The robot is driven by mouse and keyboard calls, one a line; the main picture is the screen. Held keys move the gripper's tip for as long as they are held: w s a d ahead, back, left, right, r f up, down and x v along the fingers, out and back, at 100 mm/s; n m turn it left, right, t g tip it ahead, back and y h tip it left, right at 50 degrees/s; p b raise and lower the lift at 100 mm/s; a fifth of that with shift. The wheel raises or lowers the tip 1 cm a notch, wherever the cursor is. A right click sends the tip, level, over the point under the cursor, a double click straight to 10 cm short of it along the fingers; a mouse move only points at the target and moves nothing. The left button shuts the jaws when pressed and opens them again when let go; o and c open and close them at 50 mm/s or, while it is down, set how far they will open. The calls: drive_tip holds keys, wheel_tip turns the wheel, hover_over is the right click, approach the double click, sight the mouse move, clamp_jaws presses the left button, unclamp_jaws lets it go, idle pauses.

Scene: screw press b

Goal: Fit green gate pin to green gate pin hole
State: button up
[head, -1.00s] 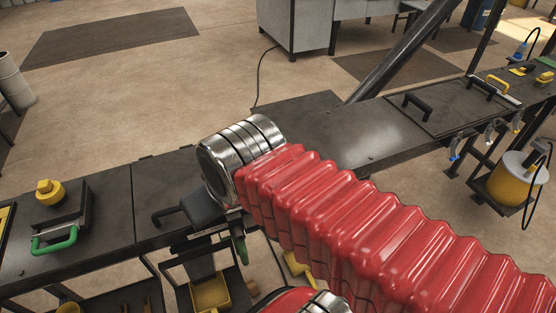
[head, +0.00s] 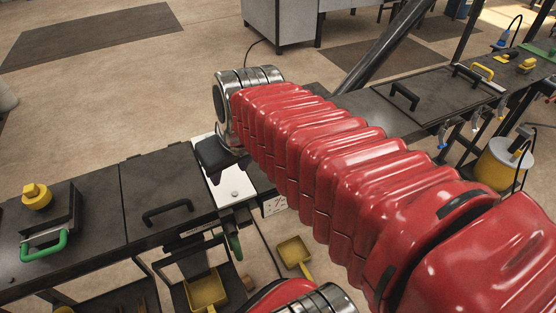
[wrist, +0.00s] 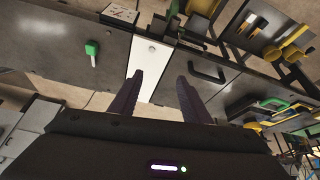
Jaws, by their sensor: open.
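In the wrist view a green-headed piece with a short stem (wrist: 91,48), which looks like the green gate pin, is on a dark bench plate left of a white strip. My arm hides that plate in the head view. My gripper (wrist: 160,76) is open and empty, its two dark fingers apart over the white strip (wrist: 152,50). The pin is off to the left of the fingers, not between them. In the head view my gripper (head: 217,156) is above the far end of the white strip (head: 232,185). I cannot make out the green gate pin hole.
A black handle (head: 168,212) is on the bench plate left of the strip. A box with a green handle (head: 44,245) and yellow knob (head: 37,195) stands further left. A green piece (head: 235,245) hangs at the bench front. Yellow trays (head: 205,292) are below.

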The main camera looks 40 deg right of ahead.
drive_tip(key=w+d+f+m, duration=0.1)
drive_tip(key=d+m, duration=0.1)
drive_tip(key=d, duration=1.6)
drive_tip(key=shift+w+f+g+h, duration=0.25)
drive_tip(key=shift+f+g+h, duration=0.05)
drive_tip(key=shift+g, duration=0.1)
drive_tip(key=x, duration=0.8)
drive_tip(key=shift+w+d+f, duration=0.1)
drive_tip(key=shift+f, duration=0.2)
drive_tip(key=shift+f, duration=0.1)
